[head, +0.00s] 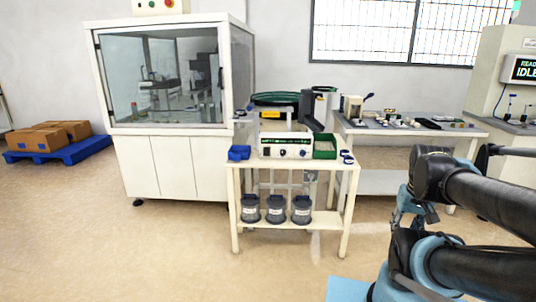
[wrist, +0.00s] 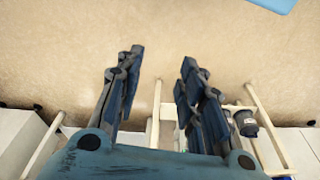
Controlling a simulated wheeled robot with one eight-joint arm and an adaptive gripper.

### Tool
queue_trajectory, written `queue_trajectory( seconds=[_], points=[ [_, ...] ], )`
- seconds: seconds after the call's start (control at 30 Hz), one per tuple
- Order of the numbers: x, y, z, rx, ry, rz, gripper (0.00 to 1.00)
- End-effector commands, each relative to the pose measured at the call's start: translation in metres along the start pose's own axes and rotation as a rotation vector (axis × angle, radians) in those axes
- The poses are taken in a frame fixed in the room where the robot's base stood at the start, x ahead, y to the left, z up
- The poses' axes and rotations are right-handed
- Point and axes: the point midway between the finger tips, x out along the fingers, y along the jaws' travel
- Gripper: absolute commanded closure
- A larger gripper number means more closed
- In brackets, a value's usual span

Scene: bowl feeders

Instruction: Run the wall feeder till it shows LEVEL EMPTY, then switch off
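A bowl feeder with a dark green round bowl (head: 276,98) stands behind the small white cart, near the back wall. I cannot tell if it is the wall feeder. A white control box (head: 286,146) with a small dark display and several knobs sits on the cart top; its text is too small to read. No LEVEL EMPTY is readable. My gripper (wrist: 160,62) is open and empty in the wrist view, above the floor, apart from everything.
A glazed machine cabinet (head: 165,165) stands left. A grey workbench (head: 410,128) with small parts stands right. Boxes lie on a blue pallet (head: 60,153).

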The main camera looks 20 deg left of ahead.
Motion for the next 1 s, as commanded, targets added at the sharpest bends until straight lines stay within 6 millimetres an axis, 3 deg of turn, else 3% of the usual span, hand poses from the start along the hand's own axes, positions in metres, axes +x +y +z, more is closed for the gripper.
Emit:
queue_trajectory(
  seconds=[0.1,0.27,0.67,1.0],
  points=[
    [-0.007,0.001,0.004,-0.017,0.015,0.008,0.55],
    [-0.014,0.009,-0.021,-0.119,0.035,0.056,0.55],
    [-0.034,0.012,-0.138,-0.587,0.123,0.283,0.55],
    [-0.038,-0.023,-0.245,-0.99,0.189,0.496,0.55]
  ],
)
